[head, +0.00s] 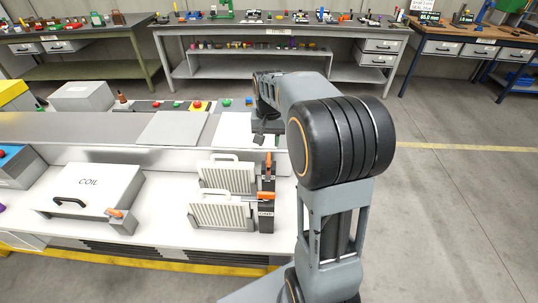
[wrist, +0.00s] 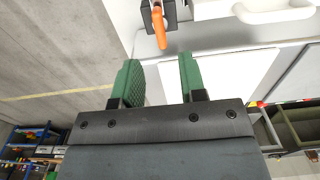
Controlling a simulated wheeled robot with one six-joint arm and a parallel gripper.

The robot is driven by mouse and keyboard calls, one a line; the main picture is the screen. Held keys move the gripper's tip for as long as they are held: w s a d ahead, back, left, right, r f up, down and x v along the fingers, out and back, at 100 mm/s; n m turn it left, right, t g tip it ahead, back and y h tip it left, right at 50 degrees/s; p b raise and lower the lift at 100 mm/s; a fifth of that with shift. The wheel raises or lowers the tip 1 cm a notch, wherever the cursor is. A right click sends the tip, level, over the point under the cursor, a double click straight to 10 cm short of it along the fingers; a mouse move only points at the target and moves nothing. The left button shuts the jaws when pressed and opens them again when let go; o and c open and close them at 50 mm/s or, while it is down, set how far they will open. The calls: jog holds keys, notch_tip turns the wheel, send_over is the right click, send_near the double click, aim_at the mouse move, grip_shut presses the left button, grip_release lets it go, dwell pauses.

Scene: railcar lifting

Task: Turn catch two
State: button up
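Two orange catch levers on black blocks stand at the right ends of two ribbed white panels in the head view. The back lever (head: 268,164) and the front lever (head: 262,196) sit one before the other; the front one lies roughly level. I cannot tell which is catch two. One orange lever (wrist: 159,27) on a black block also shows at the top of the wrist view. My gripper (wrist: 157,72) has green finger pads set apart with nothing between them. The lever is beyond the fingertips, not touching them.
The back ribbed panel (head: 227,176) and front ribbed panel (head: 221,213) have white handles. A white box marked COIL (head: 88,184) with its own orange lever (head: 114,212) stands left. Flat grey plates lie behind. Benches line the back; floor at right is clear.

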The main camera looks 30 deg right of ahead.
aim_at(269, 157)
jog(key=shift+f, duration=3.55)
grip_shut()
